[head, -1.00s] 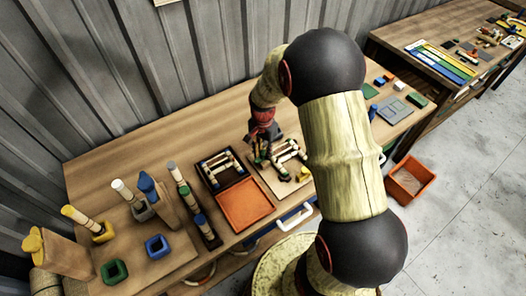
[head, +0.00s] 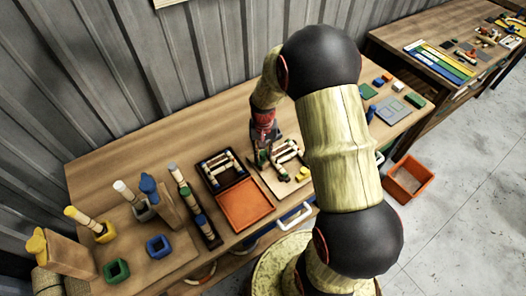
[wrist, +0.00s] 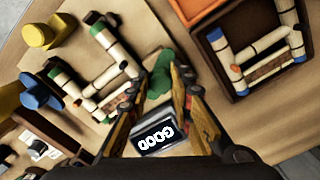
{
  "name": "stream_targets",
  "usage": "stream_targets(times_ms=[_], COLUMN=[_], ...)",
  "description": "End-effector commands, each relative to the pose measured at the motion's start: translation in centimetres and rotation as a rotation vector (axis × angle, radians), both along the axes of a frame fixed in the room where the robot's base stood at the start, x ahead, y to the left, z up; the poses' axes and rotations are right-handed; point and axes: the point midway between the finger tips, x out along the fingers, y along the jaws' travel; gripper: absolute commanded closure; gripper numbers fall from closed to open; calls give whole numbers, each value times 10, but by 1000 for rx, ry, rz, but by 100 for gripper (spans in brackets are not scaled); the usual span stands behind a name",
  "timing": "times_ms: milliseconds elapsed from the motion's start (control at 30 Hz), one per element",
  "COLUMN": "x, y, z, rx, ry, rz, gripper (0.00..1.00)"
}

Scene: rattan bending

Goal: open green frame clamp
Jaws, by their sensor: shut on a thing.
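The green clamp (wrist: 160,72) shows in the wrist view as a green piece between the fingertips of my gripper (wrist: 164,84). My gripper is shut on it, and the fingers hide part of its shape. In the head view my gripper (head: 262,158) is low at the left side of this frame (head: 288,152), and the clamp is mostly hidden there.
A dark tray (wrist: 240,92) holding another stick frame lies right of my gripper in the wrist view. Yellow (wrist: 45,36) and blue (wrist: 40,93) pieces stand left. An orange tray (head: 245,204) lies in front.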

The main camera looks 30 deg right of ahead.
Motion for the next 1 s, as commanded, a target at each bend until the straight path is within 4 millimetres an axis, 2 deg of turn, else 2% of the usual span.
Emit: stream_targets(times_ms=[600, 1000], x=[0, 0], y=[-3, -4], z=[1, 0], rx=[0, 0], ry=[-1, 0], rz=[582, 881], gripper=[100, 100])
